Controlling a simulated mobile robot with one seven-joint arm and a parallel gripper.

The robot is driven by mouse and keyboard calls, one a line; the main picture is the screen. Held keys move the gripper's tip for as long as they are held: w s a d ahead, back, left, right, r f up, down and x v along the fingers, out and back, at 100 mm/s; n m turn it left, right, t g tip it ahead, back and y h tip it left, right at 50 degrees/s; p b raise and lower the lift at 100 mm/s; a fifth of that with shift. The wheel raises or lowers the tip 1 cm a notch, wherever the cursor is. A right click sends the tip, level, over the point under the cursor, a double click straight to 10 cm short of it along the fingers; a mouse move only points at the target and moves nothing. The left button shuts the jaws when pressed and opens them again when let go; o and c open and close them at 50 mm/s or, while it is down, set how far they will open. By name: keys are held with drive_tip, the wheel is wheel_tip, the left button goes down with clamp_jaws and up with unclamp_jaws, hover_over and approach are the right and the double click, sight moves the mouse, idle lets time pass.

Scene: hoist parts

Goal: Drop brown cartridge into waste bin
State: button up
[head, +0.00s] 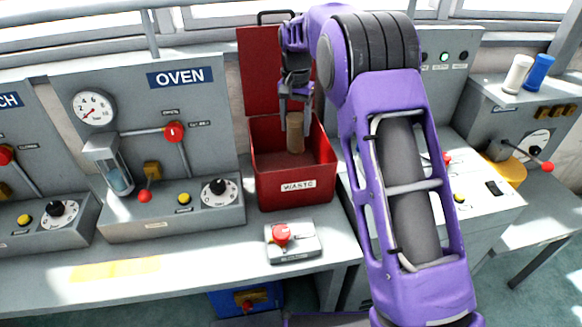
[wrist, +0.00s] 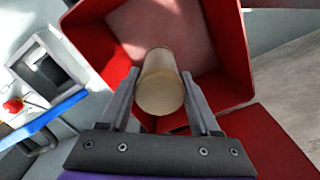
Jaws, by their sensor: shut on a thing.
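The brown cartridge (head: 295,132) is held upright in my gripper (head: 297,100), over the open top of the waste bin. The wrist view shows the round pale end of the cartridge (wrist: 160,92) between the two fingers of my gripper (wrist: 165,98). The red waste bin (head: 296,188) has a "WASTE" label on its front, and its red lid stands open behind it. The lower end of the cartridge appears inside the bin's opening in the head view. The bin's red wall (wrist: 232,50) surrounds the cartridge in the wrist view. I cannot tell how far the cartridge is above the bin floor.
The oven panel (head: 160,130) with dials and levers stands left of the bin. A small box with a red button (head: 281,234) sits in front of it. A white cylinder (head: 517,73) and a blue cylinder (head: 539,72) stand at the far right. The bench front left is clear.

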drive_tip(key=shift+f, duration=0.1)
drive_tip(key=o, duration=1.5)
drive_tip(key=shift+o, duration=0.2)
wheel_tip(320, 180, up, 17)
drive_tip(key=shift+r+p, duration=0.2)
drive_tip(key=shift+p, duration=0.25)
